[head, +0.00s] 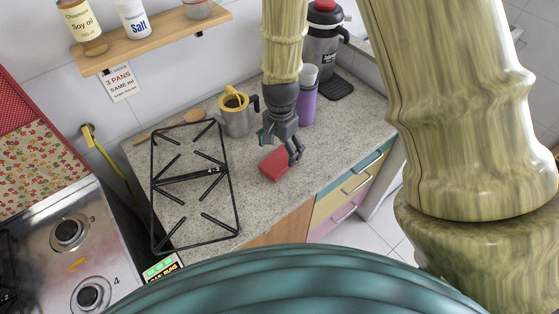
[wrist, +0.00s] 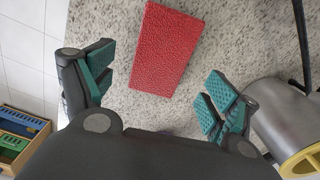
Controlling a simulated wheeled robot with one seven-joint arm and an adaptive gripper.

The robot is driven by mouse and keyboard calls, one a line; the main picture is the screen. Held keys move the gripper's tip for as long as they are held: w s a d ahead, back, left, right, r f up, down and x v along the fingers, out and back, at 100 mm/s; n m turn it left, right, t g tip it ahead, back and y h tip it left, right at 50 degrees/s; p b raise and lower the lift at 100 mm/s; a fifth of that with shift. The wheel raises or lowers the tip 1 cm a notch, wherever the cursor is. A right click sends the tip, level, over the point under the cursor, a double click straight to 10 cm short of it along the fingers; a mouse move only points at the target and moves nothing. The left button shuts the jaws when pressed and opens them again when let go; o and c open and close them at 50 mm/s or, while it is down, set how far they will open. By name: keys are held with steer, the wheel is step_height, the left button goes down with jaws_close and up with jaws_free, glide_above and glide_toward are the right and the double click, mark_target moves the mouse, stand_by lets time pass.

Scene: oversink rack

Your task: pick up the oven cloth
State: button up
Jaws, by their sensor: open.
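The oven cloth looks like a thick red rectangle with a textured surface, lying flat on the speckled counter; it shows in the head view (head: 273,166) and in the wrist view (wrist: 168,48). My gripper (head: 281,156) is over the counter at the cloth in the head view and hides part of its upper right side. In the wrist view my gripper (wrist: 160,92) is open, with teal finger pads wide apart. The cloth's near end lies between and beyond the pads, and nothing is held. I cannot tell the exact height of the fingers above the counter.
A grey pot with a yellow rim (head: 238,115) stands behind my gripper; a purple cup (head: 306,105) and a black-and-grey flask (head: 321,48) stand further back. A black pan grate (head: 197,178) lies left of the cloth. The counter's front edge is close, above drawers (head: 345,195).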

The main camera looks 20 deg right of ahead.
mark_target(279, 160)
steer(key=shift+s+a+f+p, duration=0.1)
steer(key=shift+f+p, duration=0.2)
steer(key=shift+f, duration=0.2)
steer(key=shift+s+a+f+p, duration=0.1)
steer(key=shift+f+p, duration=0.2)
steer(key=shift+f, duration=0.2)
steer(key=shift+f+p, duration=0.35)
steer(key=shift+f, duration=0.9)
steer(key=c, duration=1.1)
